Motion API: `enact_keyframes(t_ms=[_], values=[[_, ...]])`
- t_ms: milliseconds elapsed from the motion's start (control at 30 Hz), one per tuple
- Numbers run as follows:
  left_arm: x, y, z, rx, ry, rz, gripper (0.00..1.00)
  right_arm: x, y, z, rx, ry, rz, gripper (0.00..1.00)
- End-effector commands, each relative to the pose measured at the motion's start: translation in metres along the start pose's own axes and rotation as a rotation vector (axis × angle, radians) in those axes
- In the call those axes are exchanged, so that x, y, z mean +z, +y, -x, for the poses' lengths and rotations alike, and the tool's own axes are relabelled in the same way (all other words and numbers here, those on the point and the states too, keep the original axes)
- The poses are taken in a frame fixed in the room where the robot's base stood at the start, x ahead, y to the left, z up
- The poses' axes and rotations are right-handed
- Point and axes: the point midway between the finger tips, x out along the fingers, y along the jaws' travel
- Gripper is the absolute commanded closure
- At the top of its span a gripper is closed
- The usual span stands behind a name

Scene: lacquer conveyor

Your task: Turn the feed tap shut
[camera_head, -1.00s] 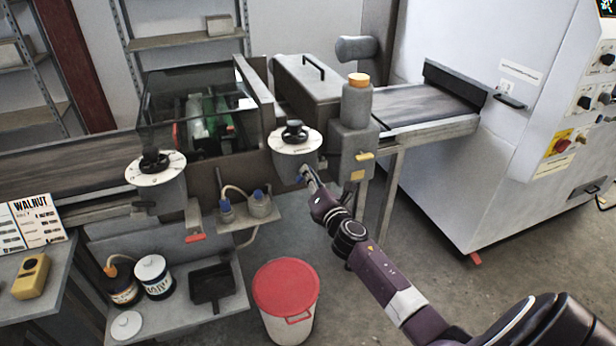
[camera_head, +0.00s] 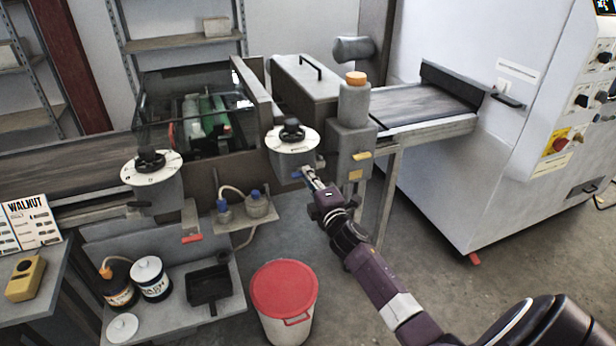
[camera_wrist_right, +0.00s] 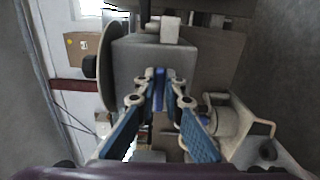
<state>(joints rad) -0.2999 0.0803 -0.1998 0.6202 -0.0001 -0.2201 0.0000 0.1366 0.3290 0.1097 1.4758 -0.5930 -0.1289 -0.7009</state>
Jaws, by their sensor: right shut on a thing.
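The feed tap (camera_head: 297,174) shows as a small blue handle under the right-hand dial unit (camera_head: 292,140), partly hidden by my gripper. My right gripper (camera_head: 309,178) reaches it from the front right. In the right wrist view, the fingers of my right gripper (camera_wrist_right: 161,80) close on the blue tap handle (camera_wrist_right: 162,98), just below the grey housing (camera_wrist_right: 155,62). The handle's exact angle is hard to tell. My left gripper is not in view.
Small blue-capped pots (camera_head: 257,204) sit on a shelf to the left. A red-lidded bin (camera_head: 284,288) stands below. The floor at the right is clear.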

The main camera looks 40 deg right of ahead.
Motion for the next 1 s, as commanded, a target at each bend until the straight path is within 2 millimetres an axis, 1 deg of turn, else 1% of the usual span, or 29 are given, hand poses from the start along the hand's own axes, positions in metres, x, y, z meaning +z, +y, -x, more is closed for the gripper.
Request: enact_keyframes(t_ms=[200,600,633,767,800,1000], values=[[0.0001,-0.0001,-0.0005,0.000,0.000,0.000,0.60,0.0004,-0.0019,0.0002,-0.002,-0.001,-0.041,1.00],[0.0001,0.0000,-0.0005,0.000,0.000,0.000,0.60,0.0003,-0.0023,0.0003,-0.003,-0.001,-0.047,1.00],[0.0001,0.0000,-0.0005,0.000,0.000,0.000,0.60,0.0003,-0.0023,0.0003,-0.003,-0.001,-0.047,0.90],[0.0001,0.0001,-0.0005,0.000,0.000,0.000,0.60,0.0003,-0.0020,0.0002,-0.003,-0.001,-0.046,0.76],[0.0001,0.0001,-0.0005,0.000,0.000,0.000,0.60,0.0003,-0.0019,0.0002,-0.002,-0.001,-0.045,0.74],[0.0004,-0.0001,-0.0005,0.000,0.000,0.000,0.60,0.0001,-0.0013,0.0001,-0.001,0.000,-0.044,0.74]])
